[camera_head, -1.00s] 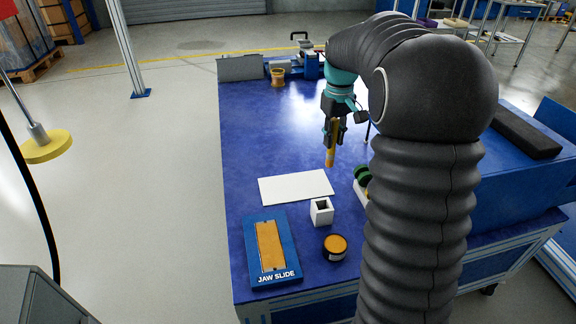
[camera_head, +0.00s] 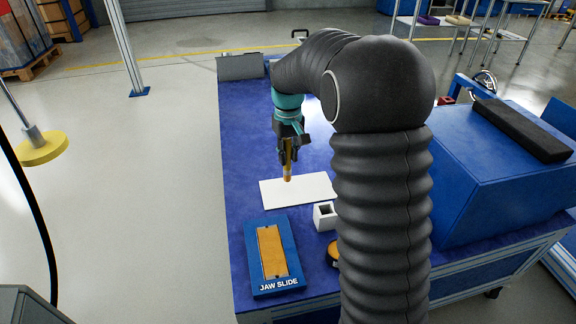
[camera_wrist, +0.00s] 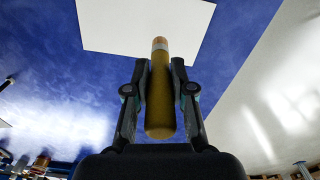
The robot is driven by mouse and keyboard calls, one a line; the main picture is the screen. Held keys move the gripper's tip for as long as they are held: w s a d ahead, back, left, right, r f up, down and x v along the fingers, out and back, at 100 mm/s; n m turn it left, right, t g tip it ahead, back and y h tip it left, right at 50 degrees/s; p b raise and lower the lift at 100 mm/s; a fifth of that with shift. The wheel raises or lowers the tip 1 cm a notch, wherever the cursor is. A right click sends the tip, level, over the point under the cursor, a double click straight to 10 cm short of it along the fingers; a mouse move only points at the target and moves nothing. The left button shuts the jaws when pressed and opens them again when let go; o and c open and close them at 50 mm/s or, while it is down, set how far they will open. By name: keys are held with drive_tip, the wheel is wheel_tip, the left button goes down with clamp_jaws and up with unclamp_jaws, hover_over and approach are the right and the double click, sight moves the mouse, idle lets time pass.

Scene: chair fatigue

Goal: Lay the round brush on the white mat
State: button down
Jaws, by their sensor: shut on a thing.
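The round brush (camera_wrist: 160,95) is a yellow cylinder with a paler tip, held between the two fingers of my gripper (camera_wrist: 160,88) in the wrist view. In the head view my gripper (camera_head: 289,150) hangs at the back part of the white mat (camera_head: 305,192), and the brush (camera_head: 288,172) points down from it, about upright. The brush's lower tip appears over the mat's back left part. I cannot tell whether it touches. The mat also shows in the wrist view (camera_wrist: 120,25), beyond the brush tip, and looks bare.
A blue tray marked JAW SLIDE (camera_head: 283,284) with a tan strip lies in front of the mat. A white square holder (camera_head: 324,216) stands at the mat's front right. A round tin (camera_head: 333,253) is partly hidden by my arm. The blue table (camera_head: 243,150) is clear left of my gripper.

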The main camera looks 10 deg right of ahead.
sight(288, 181)
drive_tip(key=shift+f, duration=2)
drive_tip(key=c, duration=1)
unclamp_jaws()
drive_tip(key=shift+f, duration=0.15)
